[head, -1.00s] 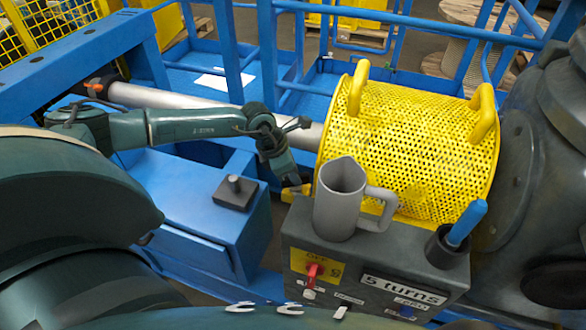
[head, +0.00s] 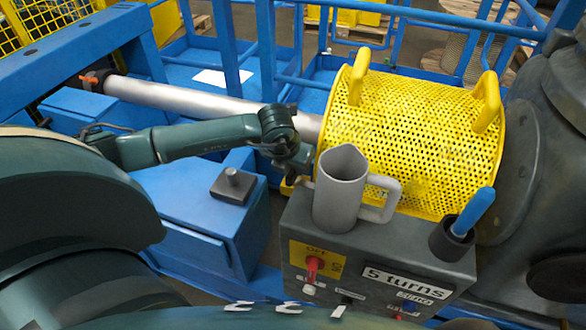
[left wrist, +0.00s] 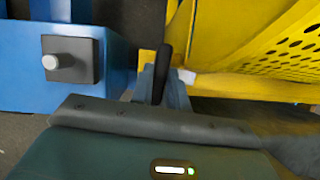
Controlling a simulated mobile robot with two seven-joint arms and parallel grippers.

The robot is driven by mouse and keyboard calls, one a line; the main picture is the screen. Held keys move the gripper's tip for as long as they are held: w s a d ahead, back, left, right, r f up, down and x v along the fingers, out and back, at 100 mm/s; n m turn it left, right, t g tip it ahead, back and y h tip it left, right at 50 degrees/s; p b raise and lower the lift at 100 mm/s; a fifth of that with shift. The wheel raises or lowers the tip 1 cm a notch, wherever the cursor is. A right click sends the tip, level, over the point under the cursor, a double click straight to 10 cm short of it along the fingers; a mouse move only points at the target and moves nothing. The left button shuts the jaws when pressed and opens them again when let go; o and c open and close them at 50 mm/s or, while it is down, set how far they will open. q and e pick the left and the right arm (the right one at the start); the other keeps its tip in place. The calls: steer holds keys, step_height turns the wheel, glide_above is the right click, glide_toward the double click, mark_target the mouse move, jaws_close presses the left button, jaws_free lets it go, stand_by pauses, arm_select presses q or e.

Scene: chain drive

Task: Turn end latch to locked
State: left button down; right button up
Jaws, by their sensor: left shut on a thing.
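The yellow perforated guard drum (head: 410,145) covers the right end of the pale shaft (head: 190,97). At the drum's lower left edge is a small yellow end piece (head: 287,187), mostly hidden by my gripper in the head view. My left gripper (head: 302,180) reaches down there from the left. In the left wrist view a black upright handle (left wrist: 163,72), which looks like the end latch, stands between the fingers beside a yellow bracket (left wrist: 146,62). The gripper is shut on this handle. I cannot read the latch's position. My right gripper is not in view.
A grey jug (head: 340,195) stands on the dark control box (head: 300,222), close to the gripper's right. A blue-handled tool (head: 474,210) sits in a black cup on the box. Blue rails stand behind.

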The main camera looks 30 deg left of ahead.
arm_select(q)
steer(key=shift+n+y+b, duration=0.3)
steer(key=shift+n, duration=0.4)
steer(key=c, duration=1.4)
jaws_free()
steer(key=shift+o, duration=0.2)
steer(key=v, duration=1.3)
steer(key=shift+r+b, duration=0.15)
steer(key=shift+b, duration=0.2)
